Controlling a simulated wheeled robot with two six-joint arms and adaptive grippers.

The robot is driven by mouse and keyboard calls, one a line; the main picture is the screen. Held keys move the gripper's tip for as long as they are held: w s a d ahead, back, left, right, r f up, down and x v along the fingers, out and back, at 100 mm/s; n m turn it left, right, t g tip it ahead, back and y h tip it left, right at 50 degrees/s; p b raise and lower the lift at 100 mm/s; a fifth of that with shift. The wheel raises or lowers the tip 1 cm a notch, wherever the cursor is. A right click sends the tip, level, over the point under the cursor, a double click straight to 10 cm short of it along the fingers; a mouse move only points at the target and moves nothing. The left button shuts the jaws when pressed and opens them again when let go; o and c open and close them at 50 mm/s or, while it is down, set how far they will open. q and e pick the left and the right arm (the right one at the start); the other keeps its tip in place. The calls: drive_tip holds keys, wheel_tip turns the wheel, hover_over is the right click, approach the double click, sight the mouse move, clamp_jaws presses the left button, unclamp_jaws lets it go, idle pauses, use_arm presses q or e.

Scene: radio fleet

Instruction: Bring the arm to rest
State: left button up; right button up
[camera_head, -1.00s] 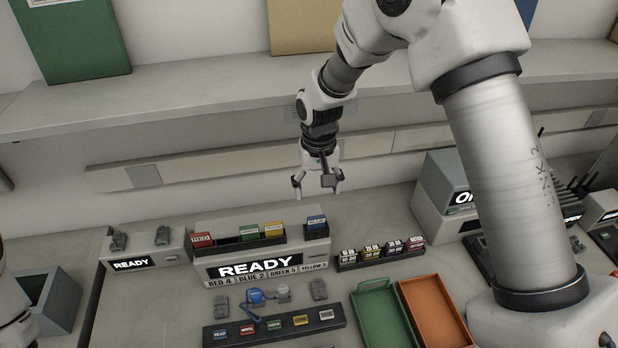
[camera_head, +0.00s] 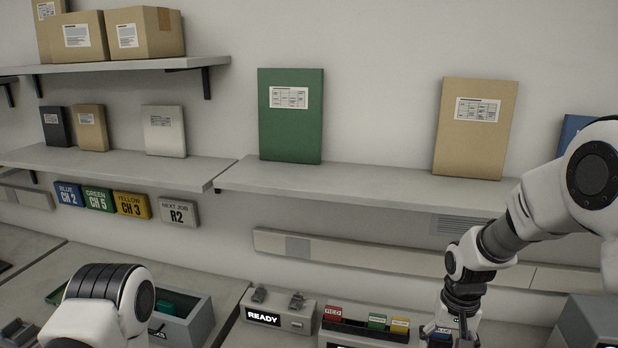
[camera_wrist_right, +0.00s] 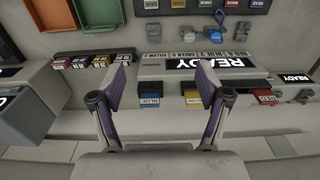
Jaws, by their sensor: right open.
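My right arm (camera_head: 502,240) reaches in from the right in the head view, with its gripper (camera_head: 447,338) low at the bottom edge, partly cut off, near the charging station's red, green and yellow blocks. In the right wrist view the gripper (camera_wrist_right: 162,85) is open, its two purple-padded fingers apart with nothing between them. The grey READY station (camera_wrist_right: 160,68) and its blue block (camera_wrist_right: 149,98) and yellow block (camera_wrist_right: 193,98) lie beyond the fingers. My left arm (camera_head: 108,295) shows at the lower left of the head view; its gripper is out of view.
A shelf (camera_head: 370,190) with a green binder (camera_head: 290,115) and a tan binder (camera_head: 475,128) runs behind the right arm. A grey bin (camera_head: 193,322) and a smaller READY unit (camera_head: 277,310) stand on the bench. The wrist view shows green (camera_wrist_right: 53,14) and orange trays (camera_wrist_right: 98,10).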

drive_tip(key=s+a+f+n+g+b, duration=0.15)
drive_tip(key=s+f+g+b, duration=0.55)
drive_tip(key=s+f, duration=2.7)
drive_tip(key=w+t+b, duration=0.1)
drive_tip(key=w+t, duration=0.2)
drive_tip(key=w+n+t+b, duration=0.1)
drive_tip(key=w+t, duration=0.1)
drive_tip(key=t, duration=0.2)
drive_tip(key=shift+w+r, duration=0.2)
drive_tip(key=shift+w, duration=0.2)
